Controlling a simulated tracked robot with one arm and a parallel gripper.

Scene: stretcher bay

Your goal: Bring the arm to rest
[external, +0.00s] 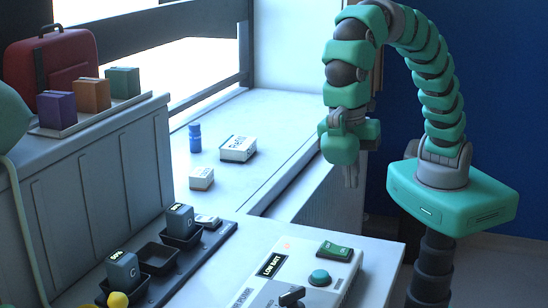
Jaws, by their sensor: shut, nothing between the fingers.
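My gripper (351,176) hangs at the end of my green arm, fingers pointing down. It is shut and empty. It is in the air near the right end of the white ledge, above and behind the control box in the picture. My arm (430,75) arches up from its green base housing on the right and bends down to the gripper. Nothing touches the fingers.
A control box (300,278) with a "LOW BATT" label, a round green button (319,278) and a black lever stands below. A dark tray (160,258) holds grey battery blocks. Small boxes (238,149) and a blue bottle (195,138) stand on the ledge. A red case (52,68) is at left.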

